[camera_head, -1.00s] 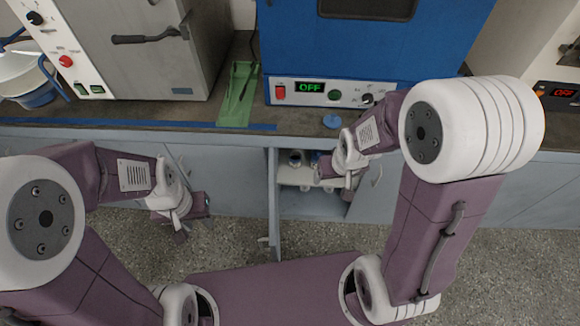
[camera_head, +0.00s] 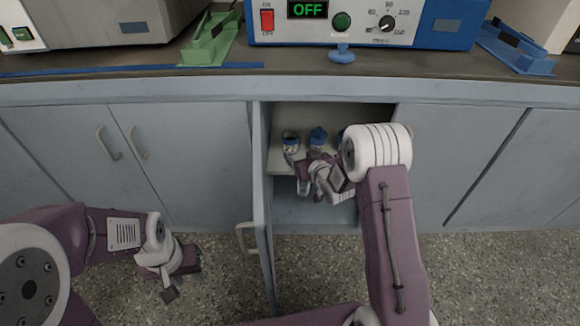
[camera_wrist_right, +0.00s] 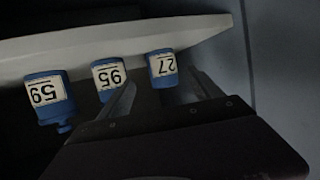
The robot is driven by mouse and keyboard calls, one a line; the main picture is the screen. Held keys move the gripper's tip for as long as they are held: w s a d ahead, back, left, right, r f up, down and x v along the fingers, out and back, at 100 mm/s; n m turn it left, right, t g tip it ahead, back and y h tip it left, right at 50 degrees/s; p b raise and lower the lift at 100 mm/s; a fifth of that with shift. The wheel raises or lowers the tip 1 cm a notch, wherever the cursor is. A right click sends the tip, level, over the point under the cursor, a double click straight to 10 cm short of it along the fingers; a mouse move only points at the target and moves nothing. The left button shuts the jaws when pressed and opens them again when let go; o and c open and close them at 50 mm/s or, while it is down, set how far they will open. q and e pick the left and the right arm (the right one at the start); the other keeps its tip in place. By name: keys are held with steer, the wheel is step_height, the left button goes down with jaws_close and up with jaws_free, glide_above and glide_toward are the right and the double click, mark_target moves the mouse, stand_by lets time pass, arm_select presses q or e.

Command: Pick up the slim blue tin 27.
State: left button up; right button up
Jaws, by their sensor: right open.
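The slim blue tin 27 (camera_wrist_right: 162,68) stands on the cabinet shelf. In the right wrist view, which is upside down, it is the rightmost of three labelled tins. By its place beside the cabinet wall, it matches the leftmost tin (camera_head: 290,142) in the head view. My right gripper (camera_wrist_right: 163,82) is open, its two fingers apart, one toward each side of tin 27; I see no contact. In the head view it reaches into the open cabinet, partly hidden by its own wrist. My left gripper (camera_head: 170,293) hangs low at left, away from the tins; its jaws are unclear.
Two other blue tins stand close by: a middle one (camera_wrist_right: 109,78), partly behind a finger, and one with a knob (camera_wrist_right: 48,97). The pale shelf (camera_wrist_right: 110,42) bears them. The open cabinet door (camera_head: 262,200) stands left of my right arm. The worktop (camera_head: 160,70) is above.

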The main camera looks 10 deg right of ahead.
mark_target(293, 147)
steer(key=shift+w+f, duration=0.15)
steer(key=shift+f, duration=0.3)
steer(key=shift+w+a+r+p, duration=0.1)
steer(key=shift+w+r+p, duration=0.05)
steer(key=shift+r+p, duration=0.2)
steer(key=shift+p+x, duration=0.9)
steer(key=shift+p, duration=0.35)
steer(key=shift+w+a+f+b, duration=0.2)
steer(key=shift+w+f+b, duration=0.2)
steer(key=shift+w+b, duration=0.15)
steer(key=shift+w, duration=0.25)
steer(key=b+x, duration=0.4)
steer(key=x, duration=0.1)
steer(key=shift+w+f, duration=0.1)
arm_select(q)
step_height(293, 147, down, 3)
steer(key=shift+r, duration=0.1)
arm_select(e)
steer(key=c, duration=1.5)
